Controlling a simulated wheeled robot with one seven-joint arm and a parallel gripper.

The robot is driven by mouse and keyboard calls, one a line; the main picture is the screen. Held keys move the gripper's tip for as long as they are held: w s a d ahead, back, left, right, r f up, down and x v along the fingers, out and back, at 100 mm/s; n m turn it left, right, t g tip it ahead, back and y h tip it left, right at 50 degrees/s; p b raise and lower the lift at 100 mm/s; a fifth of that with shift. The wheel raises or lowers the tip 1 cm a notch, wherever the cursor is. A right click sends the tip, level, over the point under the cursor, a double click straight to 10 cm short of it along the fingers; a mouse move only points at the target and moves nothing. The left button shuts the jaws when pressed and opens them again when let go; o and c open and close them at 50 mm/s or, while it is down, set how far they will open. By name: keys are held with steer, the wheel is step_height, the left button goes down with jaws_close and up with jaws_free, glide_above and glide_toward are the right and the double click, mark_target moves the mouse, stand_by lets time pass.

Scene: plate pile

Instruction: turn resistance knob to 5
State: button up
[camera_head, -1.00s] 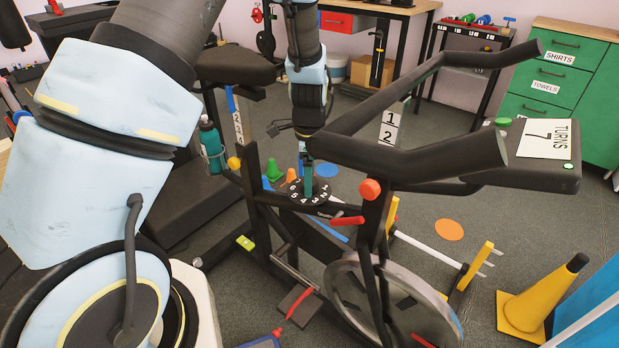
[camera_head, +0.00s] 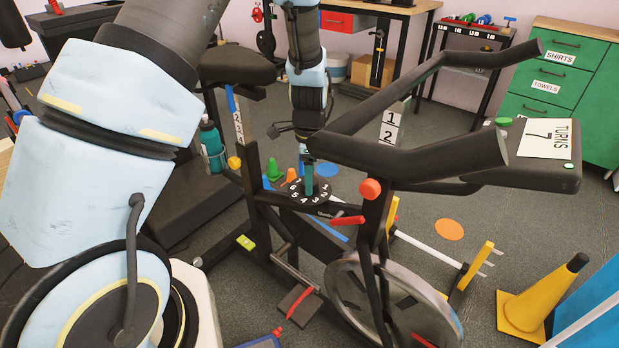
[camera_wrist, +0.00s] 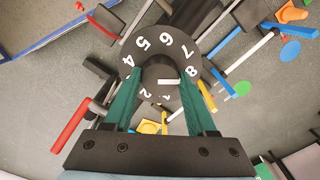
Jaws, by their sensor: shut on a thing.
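The resistance knob is a round black dial (camera_head: 318,197) with white numbers, on the exercise bike's frame (camera_head: 262,200) below the handlebars. In the wrist view the numbered dial (camera_wrist: 158,47) fills the upper middle, with 4 to 8 readable around its upper rim. A dark grip (camera_wrist: 155,76) with a short white mark sits at its centre. The mark lies roughly level, its right end towards the 8 side; I cannot tell the exact setting. My gripper (camera_head: 308,187) points down onto the dial. Its green fingers (camera_wrist: 160,88) are shut on the grip, one on each side.
The bike's black handlebars (camera_head: 430,150) pass close to the right of my wrist. The seat (camera_head: 236,68) is to the left. A red lever (camera_head: 348,220) and an orange knob (camera_head: 371,189) are near the dial. A card (camera_head: 548,139) reads "TURNS 7".

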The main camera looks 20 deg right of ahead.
steer(key=shift+c, duration=1.2)
steer(key=shift+n, duration=0.4)
steer(key=n+p, duration=0.1)
steer(key=n, duration=0.3)
steer(key=shift+r+n+p, duration=0.1)
steer(key=shift+n+p, duration=0.2)
steer(key=n+p, duration=0.1)
steer(key=n, duration=0.5)
steer(key=shift+p, duration=0.3)
steer(key=n+p, duration=0.1)
steer(key=n, duration=0.5)
steer(key=shift+n+p, duration=0.3)
steer(key=shift+p, duration=0.05)
steer(key=n+p, duration=0.1)
steer(key=n, duration=0.4)
steer(key=shift+n+p, duration=0.3)
steer(key=shift+p, duration=0.05)
